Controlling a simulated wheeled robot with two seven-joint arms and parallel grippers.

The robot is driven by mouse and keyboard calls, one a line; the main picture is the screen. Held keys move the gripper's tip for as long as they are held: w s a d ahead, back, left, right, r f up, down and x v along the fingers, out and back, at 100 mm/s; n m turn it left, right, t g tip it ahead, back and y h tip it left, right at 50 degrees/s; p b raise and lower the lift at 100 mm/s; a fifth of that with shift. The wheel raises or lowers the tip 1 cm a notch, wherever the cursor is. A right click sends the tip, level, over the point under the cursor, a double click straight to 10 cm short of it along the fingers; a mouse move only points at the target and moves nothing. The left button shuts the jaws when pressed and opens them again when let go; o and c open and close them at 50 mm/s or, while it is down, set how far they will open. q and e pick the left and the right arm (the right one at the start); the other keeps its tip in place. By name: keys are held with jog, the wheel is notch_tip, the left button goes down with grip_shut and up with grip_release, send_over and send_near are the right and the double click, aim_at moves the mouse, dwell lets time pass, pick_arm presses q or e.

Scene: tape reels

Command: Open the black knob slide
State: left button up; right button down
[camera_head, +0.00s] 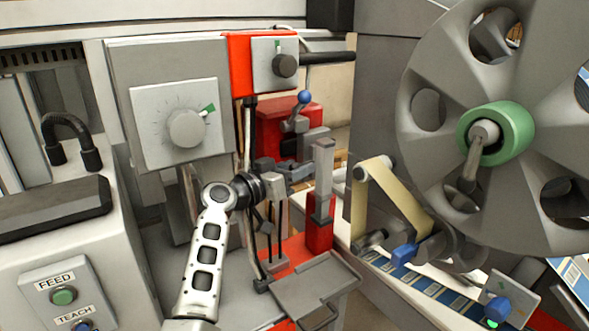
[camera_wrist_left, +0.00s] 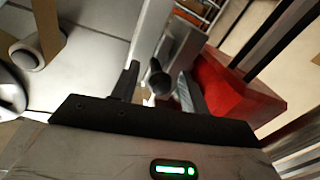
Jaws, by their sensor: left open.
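In the left wrist view a dark round knob (camera_wrist_left: 158,78) sticks out between the two fingers of my left gripper (camera_wrist_left: 160,88). The fingers are open, one on each side of it; I cannot tell whether they touch it. Behind the knob is a grey metal block (camera_wrist_left: 182,48). In the head view my left gripper (camera_head: 298,170) points right, beside an upright grey block (camera_head: 323,165) on a red base (camera_head: 320,237). The dark knob cannot be made out there, at the gripper. My right gripper is not in view.
A black dial (camera_head: 285,65) and a large grey dial (camera_head: 186,128) sit on panels behind. A blue-ball lever (camera_head: 304,96) stands above the gripper. The big reel (camera_head: 430,150) and tape (camera_head: 395,195) are to the right. A grey tray (camera_head: 315,290) lies below.

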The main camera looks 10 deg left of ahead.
pick_arm(q)
jog(key=b+v, duration=0.1)
jog(key=v, duration=0.6)
jog(key=shift+s+a, duration=0.15)
jog(key=shift+s, duration=0.05)
jog(key=s+f+n+g+y, duration=0.15)
jog(key=s+f, duration=0.35)
jog(key=f, duration=0.5)
jog(key=s+f+g+y, duration=0.1)
jog(key=s+f+y, duration=0.3)
jog(key=f, duration=0.6)
jog(key=s+d+f+g, duration=0.1)
jog(key=s+f, duration=0.4)
jog(key=s, duration=0.5)
jog(key=s+d+f+g, duration=0.1)
jog(key=s+d+f, duration=0.3)
jog(key=s, duration=0.7)
notch_tip(320, 180, down, 2)
jog(key=shift+f+y, duration=0.1)
jog(key=shift+y, duration=0.25)
